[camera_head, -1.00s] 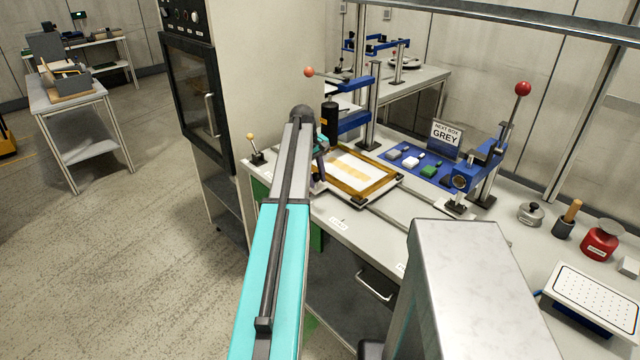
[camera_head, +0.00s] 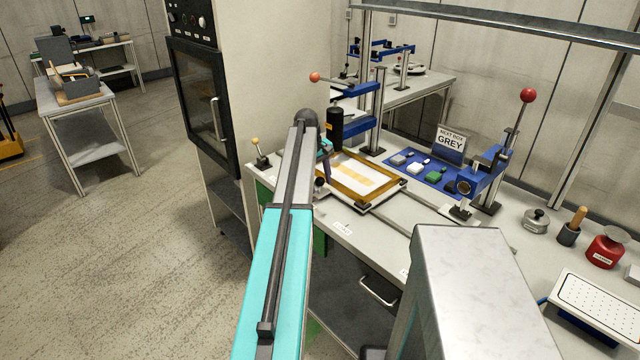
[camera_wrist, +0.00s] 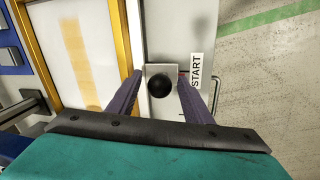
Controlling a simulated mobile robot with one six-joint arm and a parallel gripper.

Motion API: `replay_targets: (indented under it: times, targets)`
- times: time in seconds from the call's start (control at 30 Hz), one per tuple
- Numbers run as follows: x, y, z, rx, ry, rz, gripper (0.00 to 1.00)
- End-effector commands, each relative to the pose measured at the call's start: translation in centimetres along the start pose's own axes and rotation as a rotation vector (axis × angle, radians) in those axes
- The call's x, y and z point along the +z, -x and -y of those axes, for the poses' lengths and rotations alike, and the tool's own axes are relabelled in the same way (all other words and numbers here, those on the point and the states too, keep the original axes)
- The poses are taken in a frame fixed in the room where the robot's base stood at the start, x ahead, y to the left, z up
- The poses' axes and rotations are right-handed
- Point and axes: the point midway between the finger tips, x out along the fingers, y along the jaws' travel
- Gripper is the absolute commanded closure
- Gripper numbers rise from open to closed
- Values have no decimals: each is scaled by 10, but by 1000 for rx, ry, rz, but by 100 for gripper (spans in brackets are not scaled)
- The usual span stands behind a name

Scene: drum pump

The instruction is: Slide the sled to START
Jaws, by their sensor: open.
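The sled (camera_head: 398,188) is a flat tray with a wooden frame around a white sheet with a tan stripe. A black round knob (camera_wrist: 160,86) on a small pale plate stands beside the frame. My gripper (camera_wrist: 161,75) is open, with one purple finger on each side of the knob and visible gaps. In the head view my gripper (camera_head: 323,172) is partly hidden by my arm.
The blue press (camera_head: 352,126) stands behind the sled. A small lever (camera_head: 258,150) is at the bench's left end. A blue mat (camera_head: 450,178) with several small blocks and a blue lever device (camera_head: 482,180) are right of the sled. Bare bench (camera_head: 385,232) lies in front.

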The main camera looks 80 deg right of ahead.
Motion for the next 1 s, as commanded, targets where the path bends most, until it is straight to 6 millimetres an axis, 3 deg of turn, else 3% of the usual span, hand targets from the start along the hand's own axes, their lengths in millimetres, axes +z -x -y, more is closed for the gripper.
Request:
replay_targets:
  times: [0.37,1.0]
  targets:
    - [0,26,0,1,0,-1,54]
    - [-1,114,-1,0,0,-1,54]
